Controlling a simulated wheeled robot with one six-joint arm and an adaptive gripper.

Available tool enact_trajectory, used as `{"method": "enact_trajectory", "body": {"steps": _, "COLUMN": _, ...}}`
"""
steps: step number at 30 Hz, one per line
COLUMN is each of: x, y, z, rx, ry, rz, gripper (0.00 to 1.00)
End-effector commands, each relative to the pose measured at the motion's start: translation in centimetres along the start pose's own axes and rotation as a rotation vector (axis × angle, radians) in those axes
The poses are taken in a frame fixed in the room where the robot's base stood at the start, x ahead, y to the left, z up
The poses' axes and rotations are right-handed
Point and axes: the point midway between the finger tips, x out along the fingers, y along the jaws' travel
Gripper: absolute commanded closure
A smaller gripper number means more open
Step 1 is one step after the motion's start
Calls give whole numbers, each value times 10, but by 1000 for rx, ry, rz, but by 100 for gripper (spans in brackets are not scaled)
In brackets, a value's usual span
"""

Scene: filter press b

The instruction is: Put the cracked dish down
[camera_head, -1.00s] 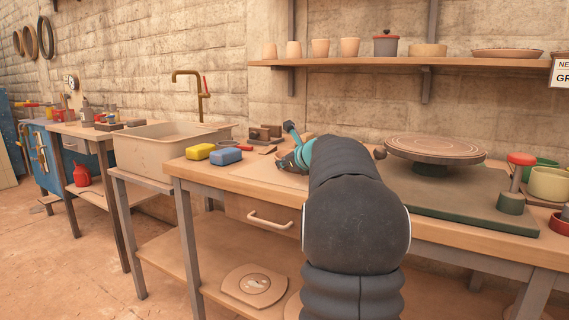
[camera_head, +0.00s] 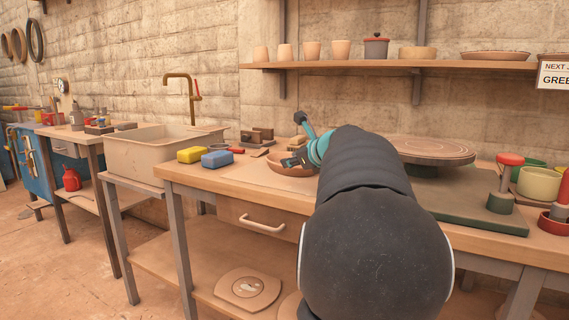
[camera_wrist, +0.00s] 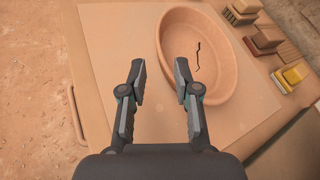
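The cracked dish (camera_wrist: 205,50) is an oval terracotta bowl with a dark, jagged crack (camera_wrist: 198,55) in its floor. It appears to rest upright on a pale board (camera_wrist: 115,40) on the workbench. It also shows in the head view (camera_head: 284,170), partly covered by my gripper. My gripper (camera_wrist: 160,68) is open, with its fingers wide apart and nothing held between them. In the wrist view the right fingertip overlaps the dish's near-left rim, and the left finger is over bare board. I cannot tell whether the right finger touches the rim.
A yellow sponge (camera_head: 191,155) and a blue sponge (camera_head: 216,159) lie left of the dish. Brown blocks (camera_head: 256,137) stand behind. A round wheel (camera_head: 430,150) on a green board and several pots are to the right. A sink (camera_head: 150,150) adjoins the bench.

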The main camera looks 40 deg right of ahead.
Motion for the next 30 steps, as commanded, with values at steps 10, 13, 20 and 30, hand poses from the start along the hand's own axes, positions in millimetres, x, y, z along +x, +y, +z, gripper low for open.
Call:
{"method": "enact_trajectory", "body": {"steps": 10, "x": -21, "y": 0, "z": -1, "rx": 1, "ry": 1, "rz": 0, "gripper": 69}}
{"method": "enact_trajectory", "body": {"steps": 13, "x": -21, "y": 0, "z": 0, "rx": 0, "ry": 1, "rz": 1, "gripper": 69}}
{"method": "enact_trajectory", "body": {"steps": 20, "x": -24, "y": 73, "z": 6, "rx": -258, "ry": 40, "rz": 107, "gripper": 69}}
{"method": "enact_trajectory", "body": {"steps": 30, "x": -106, "y": 315, "z": -53, "rx": -1448, "ry": 21, "rz": 567, "gripper": 69}}
